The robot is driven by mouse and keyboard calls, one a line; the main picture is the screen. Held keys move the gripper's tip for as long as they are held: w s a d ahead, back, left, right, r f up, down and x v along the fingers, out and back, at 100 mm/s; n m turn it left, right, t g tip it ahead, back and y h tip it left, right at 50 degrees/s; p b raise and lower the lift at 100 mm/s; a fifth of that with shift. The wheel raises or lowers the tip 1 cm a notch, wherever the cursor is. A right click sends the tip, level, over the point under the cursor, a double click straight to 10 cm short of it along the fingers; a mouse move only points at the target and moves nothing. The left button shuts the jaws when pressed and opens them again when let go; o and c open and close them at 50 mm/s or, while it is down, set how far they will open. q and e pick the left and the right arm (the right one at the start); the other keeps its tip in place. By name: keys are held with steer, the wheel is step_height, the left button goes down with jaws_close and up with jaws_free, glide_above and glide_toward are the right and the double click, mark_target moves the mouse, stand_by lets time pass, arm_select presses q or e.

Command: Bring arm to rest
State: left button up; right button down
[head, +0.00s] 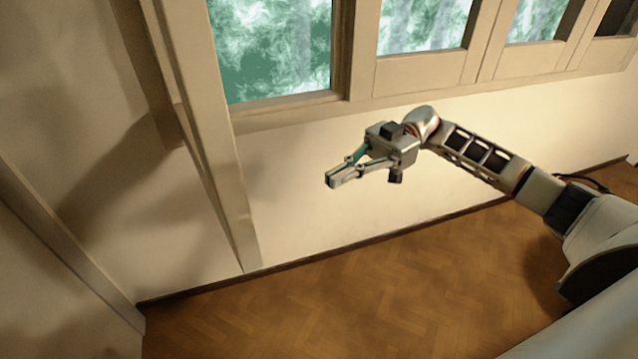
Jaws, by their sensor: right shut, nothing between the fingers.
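My right arm (487,159) comes in from the right edge and reaches out to the left, above the wooden floor. My right gripper (333,181) is at its end, near the middle of the head view. It points left and a little down. Its fingers are shut with nothing between them. It shows in front of the cream wall below the windows and does not appear to touch anything. My left gripper is not in the head view.
A wall with framed windows (272,50) runs along the back. A pale upright post (215,150) stands left of my gripper. Another wall (50,270) closes the left side. The parquet floor (330,310) is bare where it shows.

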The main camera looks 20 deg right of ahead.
steer(key=shift+d, duration=0.15)
steer(key=w+a+f+m+t+y, duration=0.25)
steer(key=a+f+t+y, duration=0.3)
steer(key=a+t, duration=0.4)
step_height(320, 180, down, 7)
steer(key=w+m+t+h, duration=0.1)
steer(key=m+t+h, duration=0.5)
steer(key=m+t, duration=0.3)
steer(key=s+d+f+m+h, duration=0.2)
steer(key=s+f+h, duration=0.2)
steer(key=f, duration=0.4)
steer(key=s+d+f+m+g+h, duration=0.1)
steer(key=s+d+f+h, duration=0.2)
steer(key=f, duration=0.6)
steer(key=s+d+f+m+g+h, duration=0.1)
steer(key=s+d+f+m+h, duration=0.1)
steer(key=s+f+h, duration=0.5)
steer(key=shift+s+d+f+m, duration=0.35)
steer(key=shift+s+d+f, duration=0.45)
steer(key=shift+s, duration=0.25)
steer(key=shift+a, duration=0.1)
